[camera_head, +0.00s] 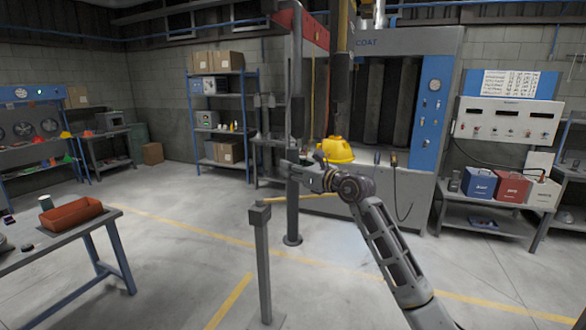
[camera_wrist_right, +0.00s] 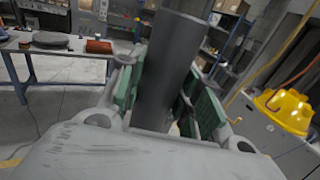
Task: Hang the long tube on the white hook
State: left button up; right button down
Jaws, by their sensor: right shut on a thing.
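My right gripper (camera_head: 296,172) is in the middle of the head view, with its arm coming in from the lower right. It is shut on a long grey tube (camera_head: 293,212) that stands upright. The tube also shows between the green finger pads in the right wrist view (camera_wrist_right: 168,65). A dark round disc shows at the tube's lower end; I cannot tell whether it touches the floor. The tube's upper part runs in front of a red-sided frame and is hard to separate from it. I cannot make out a white hook. My left gripper is not in view.
A short grey post (camera_head: 263,265) stands close in front of the tube. A yellow dome-shaped thing (camera_head: 338,150) is just behind my gripper, by the grey booth (camera_head: 425,205). A table (camera_head: 75,238) with an orange tray (camera_head: 70,213) is at the left.

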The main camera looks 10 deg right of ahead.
jog(key=shift+f+b, duration=0.6)
jog(key=shift+f, duration=0.3)
dwell(0.9)
jog(key=c, duration=0.9)
grip_release()
jog(key=shift+c, duration=0.2)
jog(key=shift+f, duration=0.15)
jog(key=shift+s+d, duration=0.1)
jog(key=shift+s, duration=0.05)
jog(key=shift+v, duration=5.9)
